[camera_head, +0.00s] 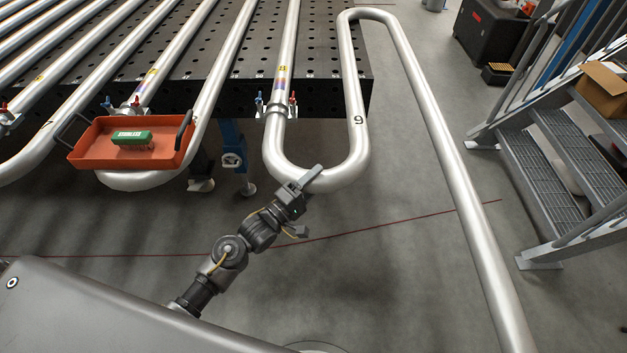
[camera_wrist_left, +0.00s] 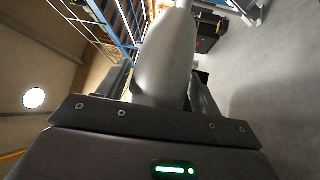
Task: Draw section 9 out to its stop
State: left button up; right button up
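Section 9 (camera_head: 355,103) is a silvery pipe run marked "9" at the right edge of the black perforated table (camera_head: 240,85). A U-bend (camera_head: 325,180) in front of the table joins it to the neighbouring run (camera_head: 287,45). At the far end another bend leads into a long pipe (camera_head: 450,160) running toward me. My left gripper (camera_head: 305,203) is at the front U-bend, with one finger across its upper side and the other below, fingers well apart. In the left wrist view the pipe (camera_wrist_left: 165,60) rises between the fingers; contact is unclear. My right gripper is not in view.
A clamp with blue and red handles (camera_head: 276,104) sits at the table's front edge. An orange tray (camera_head: 95,155) with a green block (camera_head: 131,138) rests over the left pipes. Metal stairs (camera_head: 545,165) with a cardboard box (camera_head: 605,88) stand right. Floor between bend and long pipe is clear.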

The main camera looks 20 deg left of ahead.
pick_arm(q)
jog(key=shift+r, duration=0.1)
grip_shut()
jog(key=shift+s+d+p, duration=0.25)
jog(key=shift+s+p, duration=0.25)
jog(key=shift+p, duration=0.3)
jog(key=shift+s, duration=0.1)
jog(key=shift+s+d, duration=0.1)
jog(key=shift+s, duration=0.15)
jog(key=shift+o, duration=1.4)
grip_release()
